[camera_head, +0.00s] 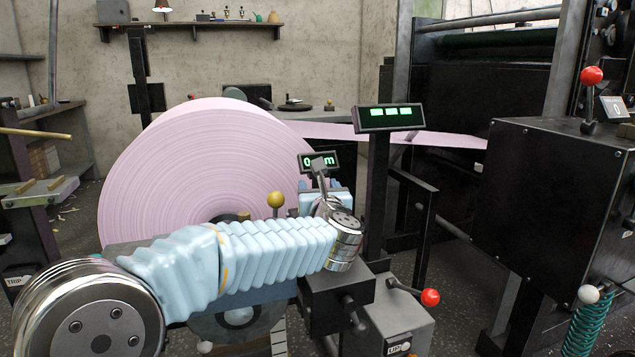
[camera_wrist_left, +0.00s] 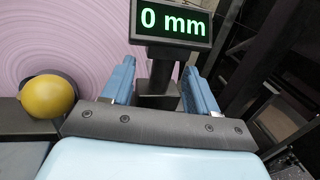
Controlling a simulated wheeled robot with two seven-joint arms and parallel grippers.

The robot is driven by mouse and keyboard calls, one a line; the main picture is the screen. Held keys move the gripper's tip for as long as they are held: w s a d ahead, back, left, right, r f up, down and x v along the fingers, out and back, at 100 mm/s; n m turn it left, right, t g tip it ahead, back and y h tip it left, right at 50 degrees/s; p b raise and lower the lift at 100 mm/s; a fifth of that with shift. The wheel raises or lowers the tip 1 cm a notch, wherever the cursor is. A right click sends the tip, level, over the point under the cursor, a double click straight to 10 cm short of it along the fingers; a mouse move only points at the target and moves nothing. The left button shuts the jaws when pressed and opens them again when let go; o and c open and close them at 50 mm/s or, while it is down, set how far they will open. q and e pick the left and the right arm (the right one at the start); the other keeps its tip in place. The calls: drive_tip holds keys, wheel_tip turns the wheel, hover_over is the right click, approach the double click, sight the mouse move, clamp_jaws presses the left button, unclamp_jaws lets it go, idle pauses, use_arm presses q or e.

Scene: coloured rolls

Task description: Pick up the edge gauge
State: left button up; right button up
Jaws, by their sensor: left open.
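The edge gauge (camera_head: 312,160) is a small dark device with a green "0 mm" readout. It stands in front of the pink roll (camera_head: 195,165). In the left wrist view the gauge (camera_wrist_left: 172,25) shows its display at the top, with a dark stem and block below. My left gripper (camera_head: 322,190) has pale blue fingers and is open. In the wrist view the fingers of the left gripper (camera_wrist_left: 160,75) stand on either side of the gauge's stem, with gaps visible. My wrist partly hides the gauge's lower part in the head view. My right gripper is out of view.
A yellow ball knob (camera_wrist_left: 47,96) sits left of the fingers; it also shows in the head view (camera_head: 276,199). A post with a green-lit display (camera_head: 390,117) stands just right. A red-knobbed lever (camera_head: 430,297) and a black machine cabinet (camera_head: 560,200) are further right.

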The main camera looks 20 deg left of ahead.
use_arm(q)
drive_tip(key=p+x, duration=0.1)
drive_tip(key=x, duration=0.4)
drive_tip(key=shift+w+d+r+p, duration=0.1)
drive_tip(key=shift+w+d+p, duration=0.1)
drive_tip(key=shift+p, duration=0.1)
drive_tip(key=shift+w+a, duration=0.25)
drive_tip(key=shift+w, duration=0.1)
drive_tip(key=shift+c, duration=0.4)
drive_tip(key=c, duration=0.9)
clamp_jaws()
